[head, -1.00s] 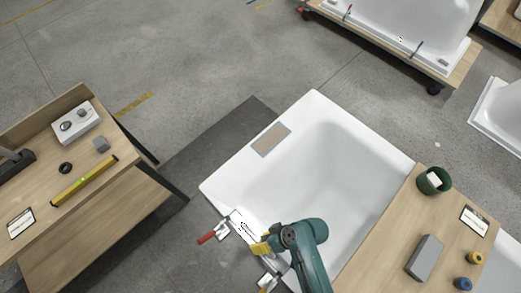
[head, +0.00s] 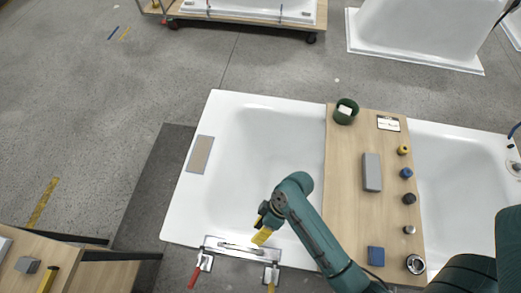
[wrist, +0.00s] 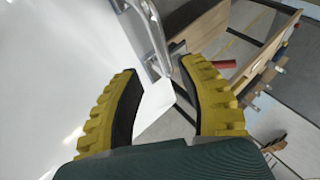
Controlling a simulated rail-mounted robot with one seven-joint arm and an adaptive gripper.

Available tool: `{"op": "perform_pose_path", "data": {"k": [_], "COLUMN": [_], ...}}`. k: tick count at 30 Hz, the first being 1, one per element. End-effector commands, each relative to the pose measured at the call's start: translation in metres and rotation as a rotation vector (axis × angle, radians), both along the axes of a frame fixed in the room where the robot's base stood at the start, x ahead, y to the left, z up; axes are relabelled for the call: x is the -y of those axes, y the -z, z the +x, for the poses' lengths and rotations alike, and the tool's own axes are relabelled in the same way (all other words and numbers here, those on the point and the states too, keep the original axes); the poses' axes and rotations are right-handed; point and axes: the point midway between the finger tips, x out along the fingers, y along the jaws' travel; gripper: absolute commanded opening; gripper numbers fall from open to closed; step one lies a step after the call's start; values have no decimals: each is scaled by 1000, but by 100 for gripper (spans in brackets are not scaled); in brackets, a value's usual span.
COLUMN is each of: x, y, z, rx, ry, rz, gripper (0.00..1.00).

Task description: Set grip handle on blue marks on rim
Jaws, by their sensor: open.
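A shiny metal bar with a bent end, which looks like the grip handle (wrist: 152,28), shows at the top of the wrist view, just beyond my fingertips. In the head view a long pale metal piece (head: 222,244) lies along the tub's near rim, with a clamp at each end; I cannot tell there which part is the handle. My gripper (head: 262,236) is above this near rim. Its yellow fingers are open and apart in the wrist view (wrist: 157,68), with nothing held between them. Blue marks on the rim cannot be made out.
The white tub (head: 262,150) has a tan pad (head: 199,154) on its left rim. A wooden board (head: 346,215) at right carries a grey block (head: 371,172), a green cup (head: 346,111) and small round items. A red-handled clamp (head: 199,268) sticks out at the near rim.

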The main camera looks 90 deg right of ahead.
Motion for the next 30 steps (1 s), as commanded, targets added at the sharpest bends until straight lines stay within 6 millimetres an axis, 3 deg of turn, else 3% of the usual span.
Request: {"op": "perform_pose_path", "data": {"k": [4, 13, 15, 17, 20, 21, 23, 24, 26, 27, 30], "x": [6, 8, 19, 38, 70, 77, 78, 74, 60, 47, 8], "y": [-10, -12, -20, -37, -96, -129, -183, -221, -280, -321, -423], "z": [-6, -5, 8, 34, 103, 134, 176, 199, 228, 242, 258], "rx": [0, 1, 14, 48, 175, 251, 381, 474, 625, 729, 1002], "ry": [1, -1, -2, 1, 28, 46, 80, 105, 144, 169, 241], "rz": [0, -6, -57, -151, -365, -447, -546, -598, -653, -675, -685], "gripper": [40, 40, 40, 40, 40, 40, 40, 40, 40, 40, 40]}}
